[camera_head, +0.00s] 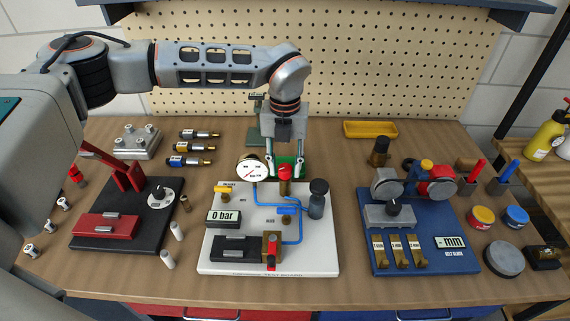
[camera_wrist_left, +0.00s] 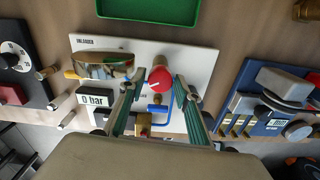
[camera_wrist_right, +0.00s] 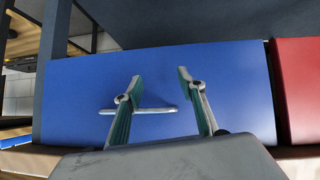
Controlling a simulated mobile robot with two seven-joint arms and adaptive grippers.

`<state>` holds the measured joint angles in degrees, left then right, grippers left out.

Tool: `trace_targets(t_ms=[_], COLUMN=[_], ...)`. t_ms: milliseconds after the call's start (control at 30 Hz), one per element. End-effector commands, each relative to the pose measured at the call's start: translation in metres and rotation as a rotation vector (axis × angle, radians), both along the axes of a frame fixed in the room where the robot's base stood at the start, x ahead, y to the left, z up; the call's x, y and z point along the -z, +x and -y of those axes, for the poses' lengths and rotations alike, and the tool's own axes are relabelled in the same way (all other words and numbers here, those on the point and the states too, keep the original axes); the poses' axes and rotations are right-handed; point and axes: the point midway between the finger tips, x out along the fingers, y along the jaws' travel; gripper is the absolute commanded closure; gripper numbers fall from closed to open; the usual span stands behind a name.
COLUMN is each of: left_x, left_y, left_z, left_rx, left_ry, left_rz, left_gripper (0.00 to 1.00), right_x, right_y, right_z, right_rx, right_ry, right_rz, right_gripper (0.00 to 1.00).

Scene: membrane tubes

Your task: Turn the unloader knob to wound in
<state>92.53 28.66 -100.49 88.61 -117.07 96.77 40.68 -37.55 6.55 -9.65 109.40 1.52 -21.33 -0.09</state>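The white test board (camera_head: 325,262) stands on the bench with a round red knob (camera_head: 285,172) on a brass body at its back edge. The red knob also shows in the left wrist view (camera_wrist_left: 160,78). A label reading UNLOADER (camera_wrist_left: 85,43) is at the board's corner; I cannot read the knob's setting. My left gripper (camera_head: 285,170) points down at the knob, open, with its fingers on either side of it and gaps visible. I cannot tell their exact height. My right gripper (camera_wrist_right: 160,82) is open and empty before a blue drawer front (camera_wrist_right: 225,85).
A pressure gauge (camera_head: 252,168) stands close left of the knob, and a dark-capped fitting (camera_head: 318,190) close right. The display (camera_head: 224,217) reads 0 bar. A green tray (camera_wrist_left: 150,12) lies behind the board. Black (camera_head: 135,245) and blue (camera_head: 430,275) boards flank it.

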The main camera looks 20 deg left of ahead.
Motion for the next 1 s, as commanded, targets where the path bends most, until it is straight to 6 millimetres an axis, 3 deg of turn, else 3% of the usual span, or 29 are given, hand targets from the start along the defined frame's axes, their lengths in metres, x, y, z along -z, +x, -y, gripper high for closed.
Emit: trace_targets(t_ms=[67,167,567,1000], left_x=[0.0,-0.0001,-0.0001,-0.0005], left_y=[-0.0001,-0.0001,-0.0001,-0.0002], left_z=[0.0001,0.0001,0.0,-0.0003], left_rx=[0.0,0.0,0.046,0.374], left_ry=[0.0,0.0,0.0,0.0], left_rz=[0.0,0.0,0.0,0.0], left_gripper=[0.72,0.96,0.96,0.96], right_x=[-0.0002,-0.0005,0.0011,-0.0007], right_y=[0.0007,0.0012,0.0006,0.0036], right_z=[-0.0001,-0.0002,-0.002,-0.0065], right_rx=[0.0,0.0,-0.009,-0.02], right_ry=[0.001,0.001,-0.001,0.005], right_rz=[0.001,0.002,0.002,0.017], right_gripper=[0.6,0.6,0.6,0.6])
